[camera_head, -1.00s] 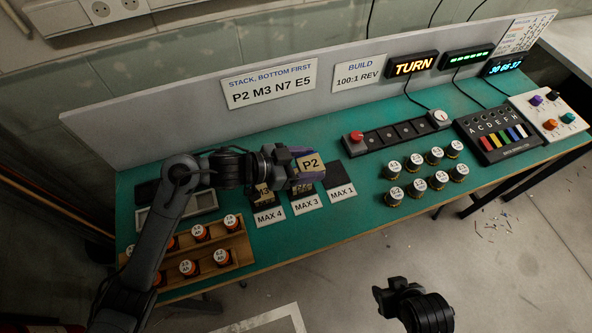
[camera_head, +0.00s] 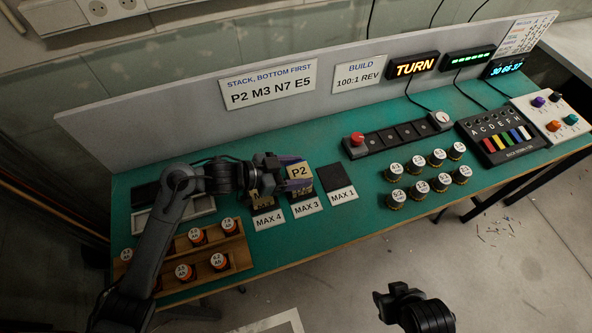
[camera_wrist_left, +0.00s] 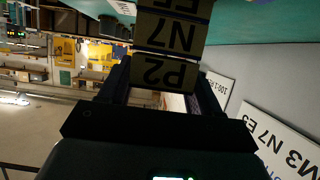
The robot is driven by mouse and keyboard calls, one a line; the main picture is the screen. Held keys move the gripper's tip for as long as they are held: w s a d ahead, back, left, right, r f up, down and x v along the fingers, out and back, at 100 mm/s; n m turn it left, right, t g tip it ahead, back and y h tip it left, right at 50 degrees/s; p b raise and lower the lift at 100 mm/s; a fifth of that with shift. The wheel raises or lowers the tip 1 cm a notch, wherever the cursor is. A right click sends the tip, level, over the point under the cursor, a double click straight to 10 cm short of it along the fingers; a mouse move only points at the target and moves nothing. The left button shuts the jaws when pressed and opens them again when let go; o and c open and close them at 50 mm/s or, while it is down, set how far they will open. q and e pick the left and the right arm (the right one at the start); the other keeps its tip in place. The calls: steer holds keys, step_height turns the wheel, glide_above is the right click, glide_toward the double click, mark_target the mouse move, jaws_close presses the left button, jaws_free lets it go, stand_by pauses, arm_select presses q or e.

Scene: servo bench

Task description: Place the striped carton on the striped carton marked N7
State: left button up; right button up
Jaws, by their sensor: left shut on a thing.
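The carton marked P2 (camera_head: 298,171) is in my left gripper (camera_head: 288,184), above the MAX 3 pad. The left wrist view shows the P2 label (camera_wrist_left: 164,73) between the fingers, upside down. The carton marked N7 (camera_wrist_left: 171,33) lies directly beyond it, lined up with it; whether the two touch I cannot tell. Another label, seemingly E5, shows past N7 at the picture's top edge. In the head view the cartons under P2 are mostly hidden by it and the gripper. My right gripper (camera_head: 397,297) hangs in front of the bench; its jaws are unclear.
Another carton (camera_head: 262,199) stands on the MAX 4 pad, close left of the held carton. The MAX 1 pad (camera_head: 340,181) is empty. A wooden rack (camera_head: 240,250) with several orange-banded jars is at the front left. Several labelled jars (camera_head: 417,163) stand to the right.

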arm_select(q)
steer(key=shift+f, duration=0.15)
steer(key=o, duration=1.1)
steer(key=shift+r, duration=0.2)
steer(key=shift+s+a+r, duration=0.15)
steer(key=shift+a, duration=0.2)
steer(key=p+v, duration=0.2)
steer(key=v, duration=0.9)
steer(key=shift+a, duration=0.1)
